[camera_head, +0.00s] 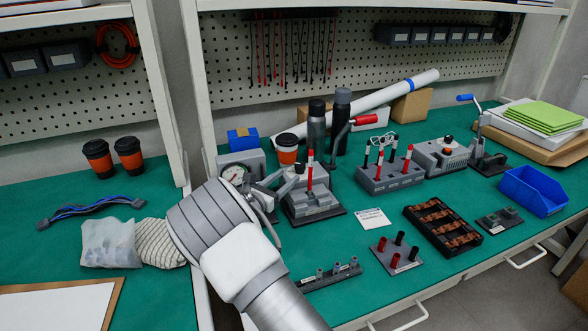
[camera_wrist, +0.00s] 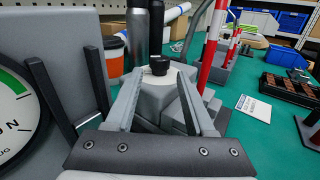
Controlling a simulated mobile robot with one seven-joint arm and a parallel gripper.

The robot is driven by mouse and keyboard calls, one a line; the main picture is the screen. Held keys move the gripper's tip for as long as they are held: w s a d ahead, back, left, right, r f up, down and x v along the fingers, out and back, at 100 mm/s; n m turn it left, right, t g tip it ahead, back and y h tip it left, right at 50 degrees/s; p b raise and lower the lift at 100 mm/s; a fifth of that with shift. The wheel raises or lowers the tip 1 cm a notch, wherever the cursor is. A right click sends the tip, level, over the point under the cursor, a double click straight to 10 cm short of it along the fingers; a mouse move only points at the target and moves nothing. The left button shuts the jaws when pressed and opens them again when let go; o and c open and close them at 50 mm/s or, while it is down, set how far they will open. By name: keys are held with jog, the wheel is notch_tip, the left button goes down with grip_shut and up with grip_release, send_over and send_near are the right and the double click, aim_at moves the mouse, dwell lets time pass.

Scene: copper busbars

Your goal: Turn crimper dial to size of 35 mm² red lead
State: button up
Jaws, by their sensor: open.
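The crimper (camera_head: 318,203) is a grey block on a dark base at the middle of the bench. Its dial, a black knob (camera_wrist: 159,66) on a pale round top, shows in the wrist view. My gripper (camera_wrist: 160,82) is open, its two grey fingers pointing toward the dial, one on each side of it in the picture. I cannot tell whether they touch it. The dial's size marks cannot be read. A red-and-white lead (camera_head: 310,171) stands upright at the crimper, and in the wrist view it rises just right of the dial.
A gauge (camera_head: 234,174) stands close left of my gripper. A lead rack (camera_head: 391,176), printed card (camera_head: 371,218), black tray (camera_head: 443,228) and blue bin (camera_head: 533,191) lie to the right. Dark bottles (camera_head: 341,121) and an orange-banded cup (camera_head: 287,149) stand behind.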

jog(key=p+v, duration=0.1)
jog(key=v, duration=1)
